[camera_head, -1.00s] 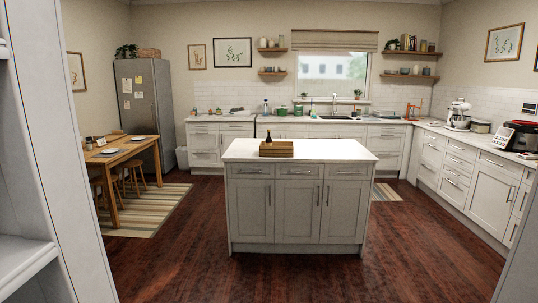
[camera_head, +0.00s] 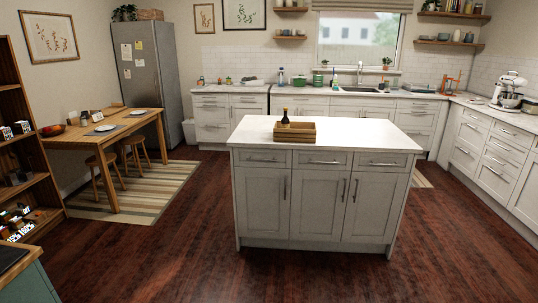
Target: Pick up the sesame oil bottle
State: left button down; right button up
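A small dark bottle (camera_head: 285,117) stands upright at a wooden crate (camera_head: 295,135) on the white top of the kitchen island. Its label is too small to read, so I cannot confirm that it is the sesame oil. The crate hides its lower part, and I cannot tell whether it stands inside or just behind. Neither of my grippers is in view.
The island (camera_head: 330,131) stands in mid-room with open wood floor (camera_head: 180,240) around it. A dining table (camera_head: 107,130) with stools and a wooden shelf (camera_head: 45,215) are on the left. A green cabinet (camera_head: 32,283) is at the lower left corner.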

aim_at(285, 121)
jog(key=u, duration=0.2)
jog(key=i, duration=3.85)
jog(key=u, duration=0.05)
